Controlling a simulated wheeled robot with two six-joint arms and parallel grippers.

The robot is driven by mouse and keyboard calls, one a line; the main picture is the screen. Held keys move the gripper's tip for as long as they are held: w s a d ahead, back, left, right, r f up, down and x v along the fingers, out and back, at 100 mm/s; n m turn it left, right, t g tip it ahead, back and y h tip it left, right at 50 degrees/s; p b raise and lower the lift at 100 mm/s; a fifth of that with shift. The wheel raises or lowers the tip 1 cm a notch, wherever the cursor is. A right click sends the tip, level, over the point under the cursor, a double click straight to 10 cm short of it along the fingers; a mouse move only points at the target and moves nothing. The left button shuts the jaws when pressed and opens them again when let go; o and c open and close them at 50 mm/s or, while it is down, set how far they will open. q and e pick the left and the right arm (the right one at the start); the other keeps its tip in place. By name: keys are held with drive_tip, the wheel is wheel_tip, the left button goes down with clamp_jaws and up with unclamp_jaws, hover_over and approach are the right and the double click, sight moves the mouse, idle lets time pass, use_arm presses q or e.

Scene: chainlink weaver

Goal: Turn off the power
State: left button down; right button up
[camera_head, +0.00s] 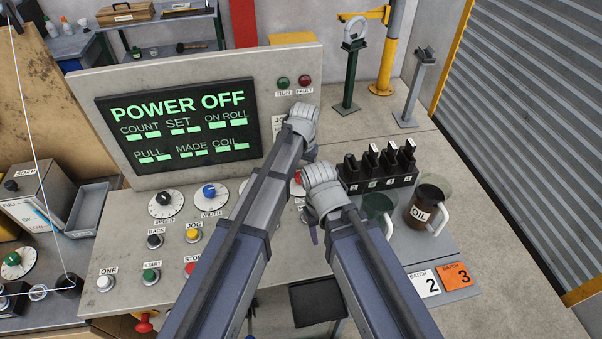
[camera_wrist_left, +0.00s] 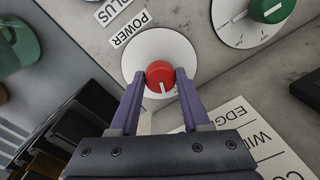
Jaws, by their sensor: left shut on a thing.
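The red power knob (camera_wrist_left: 160,77) sits on a white round dial (camera_wrist_left: 145,50) with a POWER label (camera_wrist_left: 131,28) beside it. My left gripper (camera_wrist_left: 159,88) has one finger on each side of the knob and is shut on it. In the head view part of the red knob (camera_head: 297,186) shows between my arms. The screen (camera_head: 180,125) on the panel reads POWER OFF. My right gripper (camera_head: 316,222) is near the panel's right side, mostly hidden behind its own wrist, so its jaws cannot be judged.
A black rack (camera_head: 380,180) with several dark handles stands right of my arms. A mug marked OIL (camera_head: 425,209) stands nearer, above batch cards (camera_head: 453,276). Dials and push buttons cover the panel left of my arms. A green knob (camera_wrist_left: 266,9) is near the power dial.

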use_arm(q)
drive_tip(key=shift+n, duration=2.1)
drive_tip(key=shift+c, duration=1.9)
unclamp_jaws()
drive_tip(key=shift+r, duration=0.1)
use_arm(e)
drive_tip(key=shift+r, duration=0.1)
use_arm(q)
wheel_tip(320, 180, up, 8)
drive_tip(key=p, duration=0.8)
drive_tip(key=shift+d, duration=0.15)
use_arm(e)
wheel_tip(320, 180, up, 8)
drive_tip(key=shift+f, duration=0.2)
use_arm(q)
drive_tip(key=shift+f, duration=0.2)
